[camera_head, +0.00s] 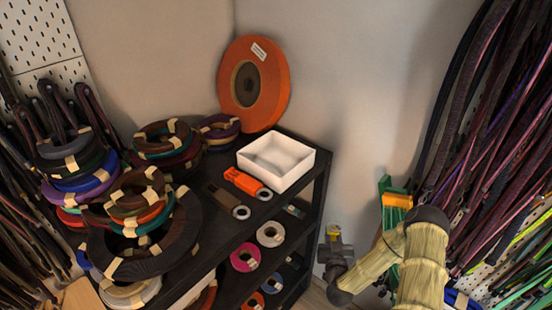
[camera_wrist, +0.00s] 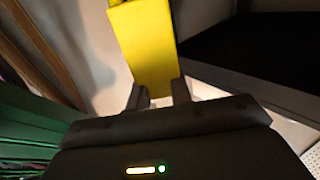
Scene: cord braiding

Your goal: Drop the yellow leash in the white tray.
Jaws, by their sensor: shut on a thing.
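The yellow leash (camera_wrist: 150,45) shows as a flat yellow strip in the wrist view. My gripper (camera_wrist: 159,90) is shut on its near end, and the strip extends away from the fingers past the top of the picture. In the head view my gripper (camera_head: 333,236) is small, at the end of my arm, below and to the right of the white tray; the leash cannot be made out clearly there. The white tray (camera_head: 291,178) is a shallow open box on the right end of the black shelf's top. It looks empty.
An orange tool (camera_head: 243,181) and tape rolls lie beside the tray on the black shelf (camera_head: 232,246). Stacked cord coils (camera_head: 155,240) fill its left side. A large orange reel (camera_head: 272,95) stands behind. Hanging cords (camera_head: 500,130) line the right wall.

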